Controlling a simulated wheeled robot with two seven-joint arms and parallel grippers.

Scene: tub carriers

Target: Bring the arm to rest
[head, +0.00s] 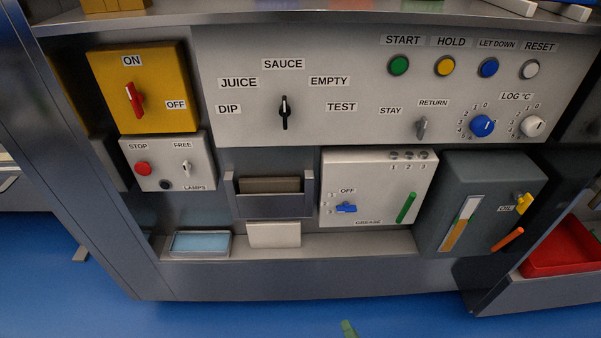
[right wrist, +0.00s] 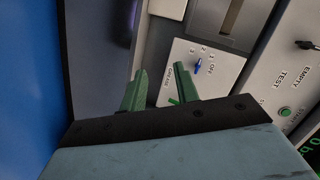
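My right gripper (right wrist: 160,88) shows in the right wrist view with its two green fingers apart and nothing between them. Behind the fingers is the white GREASE box (right wrist: 205,72) with its blue knob. In the head view only a green tip of my right gripper (head: 349,328) shows at the bottom edge, over the blue floor and apart from the panel. The rest of my right arm is out of that view. My left gripper is in neither view.
A grey control panel (head: 350,70) fills the head view, with knobs and buttons. The GREASE box (head: 375,170) and dark OIL box (head: 470,190) stick out from it. A red tray (head: 565,250) is at the right. The blue floor (head: 250,320) in front looks clear.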

